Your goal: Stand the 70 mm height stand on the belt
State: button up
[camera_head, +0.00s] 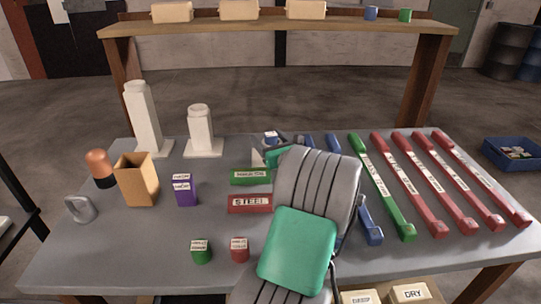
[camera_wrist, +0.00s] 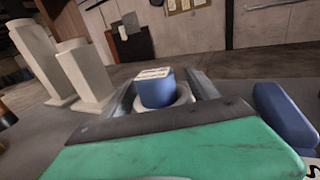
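Two pale height stands are on the grey table at the left, a tall one (camera_head: 147,125) and a lower one (camera_head: 202,132). Both also show in the wrist view, the tall one (camera_wrist: 40,60) and the lower one (camera_wrist: 85,72). My gripper (camera_head: 271,145) is over the table's far middle. In the wrist view its fingers (camera_wrist: 163,85) are apart, on either side of a blue labelled piece (camera_wrist: 158,92) and a pale round top (camera_wrist: 183,98) under it. I see no clear contact. My arm hides most of what is below. I see no height marking and cannot make out a belt.
An orange-brown open box (camera_head: 135,180), a purple block (camera_head: 184,190) and green and red labelled blocks stand left of my arm. Long green and red bars (camera_head: 455,175) lie at the right. A wooden shelf (camera_head: 280,27) stands behind the table. The table's front left is clear.

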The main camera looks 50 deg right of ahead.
jog(key=c, duration=1.3)
grip_shut()
jog(key=shift+r, duration=0.15)
